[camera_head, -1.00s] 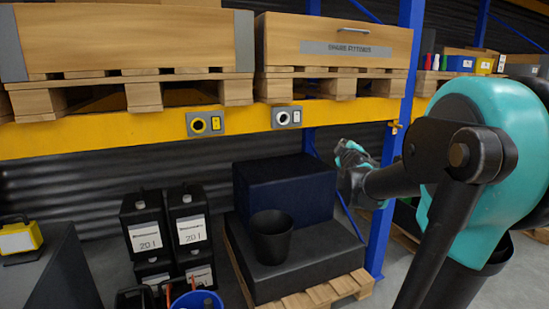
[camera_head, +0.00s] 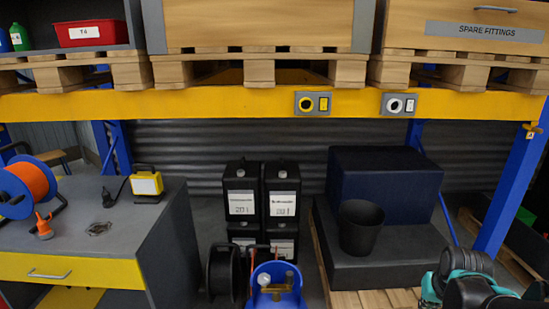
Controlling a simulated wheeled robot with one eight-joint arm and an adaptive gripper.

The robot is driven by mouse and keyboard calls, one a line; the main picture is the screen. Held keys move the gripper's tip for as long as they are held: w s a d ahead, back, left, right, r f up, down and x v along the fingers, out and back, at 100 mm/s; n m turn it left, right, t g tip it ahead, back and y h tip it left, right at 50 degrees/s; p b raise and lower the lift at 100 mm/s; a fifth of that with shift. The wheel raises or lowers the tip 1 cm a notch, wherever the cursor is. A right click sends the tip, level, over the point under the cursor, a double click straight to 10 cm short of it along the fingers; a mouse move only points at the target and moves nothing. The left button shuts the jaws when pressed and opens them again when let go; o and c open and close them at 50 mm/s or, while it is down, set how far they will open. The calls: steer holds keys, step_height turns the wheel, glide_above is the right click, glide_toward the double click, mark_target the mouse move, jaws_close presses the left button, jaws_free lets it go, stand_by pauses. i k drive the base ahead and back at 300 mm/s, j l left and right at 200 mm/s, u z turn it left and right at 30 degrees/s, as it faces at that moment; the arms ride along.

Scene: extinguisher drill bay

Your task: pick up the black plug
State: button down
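A small black plug (camera_head: 108,201) lies on the grey top of the workbench (camera_head: 75,245) at the left. A black cable runs from it to a yellow work light (camera_head: 147,184) standing near the bench's back right corner. Its prongs are too small to make out. Part of my arm, teal and black, shows at the bottom right, far from the plug. My gripper's fingers do not show.
An orange cable reel (camera_head: 29,182) with an orange connector (camera_head: 43,227) and a small metal item (camera_head: 99,229) share the bench. Black canisters (camera_head: 241,203) and a bucket (camera_head: 361,227) stand right of the bench.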

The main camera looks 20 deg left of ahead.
mark_target(105, 194)
steer(key=u, duration=2.2)
